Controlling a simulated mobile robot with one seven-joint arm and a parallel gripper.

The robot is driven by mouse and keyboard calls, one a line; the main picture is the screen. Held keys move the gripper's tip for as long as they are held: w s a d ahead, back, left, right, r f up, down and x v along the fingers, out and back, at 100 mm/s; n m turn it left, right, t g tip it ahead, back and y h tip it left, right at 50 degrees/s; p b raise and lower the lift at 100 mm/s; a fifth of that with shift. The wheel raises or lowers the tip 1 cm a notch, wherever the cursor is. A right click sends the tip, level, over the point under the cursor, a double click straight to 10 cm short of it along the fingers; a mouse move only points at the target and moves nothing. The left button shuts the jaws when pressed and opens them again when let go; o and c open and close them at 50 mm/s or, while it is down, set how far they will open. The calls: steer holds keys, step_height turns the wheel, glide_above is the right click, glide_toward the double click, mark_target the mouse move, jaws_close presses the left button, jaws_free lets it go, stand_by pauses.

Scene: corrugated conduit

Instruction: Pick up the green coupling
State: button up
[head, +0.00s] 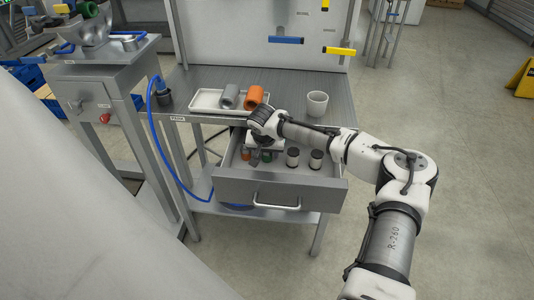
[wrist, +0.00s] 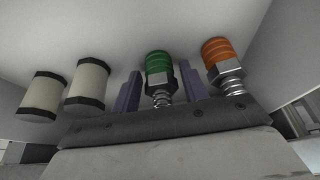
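The green coupling (head: 267,156) is in the open drawer (head: 262,190), partly hidden by my gripper (head: 265,144) in the head view. In the wrist view the green coupling (wrist: 159,64) has a ribbed green end, a metal hex nut and a threaded metal end. The two purple fingers of my gripper (wrist: 158,76) are apart, one on each side of it. A gap shows on the left side of the coupling. The right finger looks close to it, and I cannot tell if it touches.
An orange coupling (wrist: 222,60) lies just right of the right finger. Two pale, black-ended cylinders (wrist: 87,84) are on the left in the wrist view. Drawer walls surround these things. On the table above are a white tray (head: 205,103) with grey and orange pipes and a white cup (head: 317,103).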

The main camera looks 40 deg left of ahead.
steer(key=c, duration=0.8)
steer(key=shift+r, duration=0.1)
step_height(320, 180, up, 25)
steer(key=shift+f+p, duration=0.1)
steer(key=shift+p, duration=0.4)
stand_by(0.4)
